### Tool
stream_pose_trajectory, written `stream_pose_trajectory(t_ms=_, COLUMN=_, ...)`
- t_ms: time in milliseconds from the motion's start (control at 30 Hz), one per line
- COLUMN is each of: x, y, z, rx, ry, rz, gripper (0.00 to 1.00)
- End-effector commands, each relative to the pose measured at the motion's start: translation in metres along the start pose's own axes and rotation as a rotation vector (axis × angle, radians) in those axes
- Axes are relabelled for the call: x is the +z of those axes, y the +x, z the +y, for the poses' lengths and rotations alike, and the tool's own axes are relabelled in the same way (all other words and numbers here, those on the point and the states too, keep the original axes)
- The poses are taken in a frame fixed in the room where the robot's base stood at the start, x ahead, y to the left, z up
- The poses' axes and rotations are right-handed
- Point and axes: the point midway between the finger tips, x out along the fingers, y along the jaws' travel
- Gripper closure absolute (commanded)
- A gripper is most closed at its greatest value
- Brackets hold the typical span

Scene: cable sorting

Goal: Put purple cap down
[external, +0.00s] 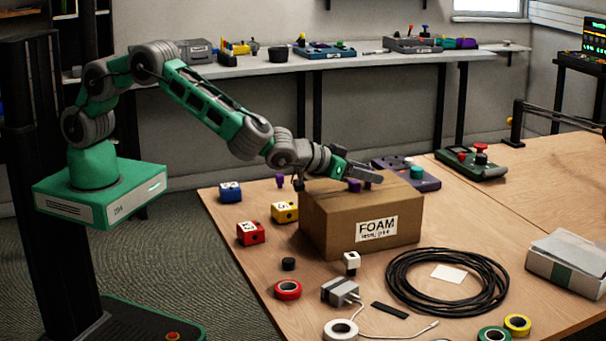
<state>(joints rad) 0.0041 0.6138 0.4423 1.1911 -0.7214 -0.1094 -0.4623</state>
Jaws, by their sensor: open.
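My gripper (362,174) is over the top of a brown cardboard box labelled FOAM (318,222). Its jaws are open, seen small and from the side. Another small purple piece (280,180) is on the table behind the box's left side.
Blue (231,192), yellow (285,212) and red (250,233) blocks lie left of the box. A purple-grey device (418,180) and a control box with a red button (470,164) stand behind right. A black cable coil (447,282), adapter (341,291) and tape rolls lie in front.

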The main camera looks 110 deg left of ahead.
Motion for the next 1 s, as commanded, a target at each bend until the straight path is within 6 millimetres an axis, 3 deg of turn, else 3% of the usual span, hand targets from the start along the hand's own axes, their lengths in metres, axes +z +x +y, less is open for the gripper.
stream_pose_trajectory(t_ms=267, x=-0.004, y=-0.007, z=0.001, rx=0.002, ry=0.0, rz=0.0, gripper=0.57)
stream_pose_trajectory(t_ms=700, x=-0.002, y=-0.108, z=0.001, rx=0.003, ry=0.001, rz=0.001, gripper=0.57)
stream_pose_trajectory(t_ms=1000, x=-0.004, y=-0.131, z=-0.007, rx=0.007, ry=0.006, rz=-0.051, gripper=0.57)
